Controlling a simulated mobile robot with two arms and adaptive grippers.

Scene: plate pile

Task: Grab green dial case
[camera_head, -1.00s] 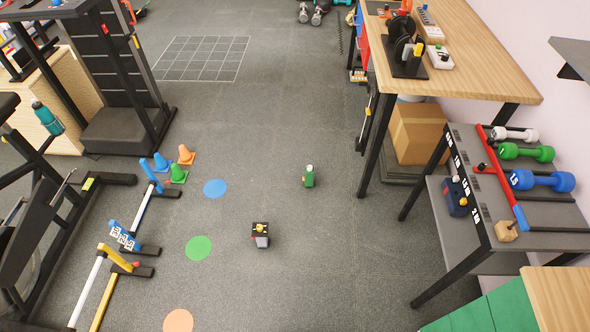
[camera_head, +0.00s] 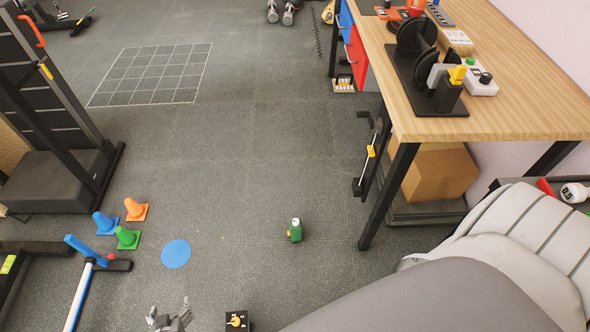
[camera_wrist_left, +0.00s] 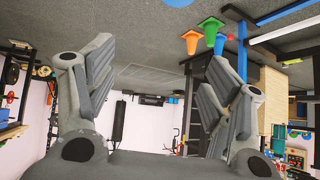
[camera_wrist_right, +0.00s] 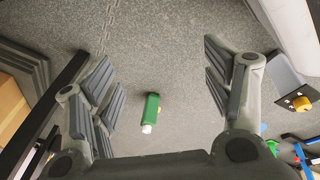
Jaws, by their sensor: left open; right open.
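The green dial case (camera_head: 295,231) stands on the grey floor, right of the blue floor dot, with a white top. In the right wrist view the green dial case (camera_wrist_right: 150,110) lies between the spread fingers of my right gripper (camera_wrist_right: 160,90), apart from both and farther off. My right gripper is open and empty; in the head view it is hidden, and only my right arm's large grey links show at lower right. My left gripper (camera_head: 172,318) shows at the bottom edge of the head view. In the left wrist view my left gripper (camera_wrist_left: 150,85) is open and empty.
A black box with a yellow knob (camera_head: 237,321) sits on the floor near my left gripper. Small cones (camera_head: 128,238) stand at left. A wooden workbench (camera_head: 500,100) with black legs rises right of the case. The floor around the case is clear.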

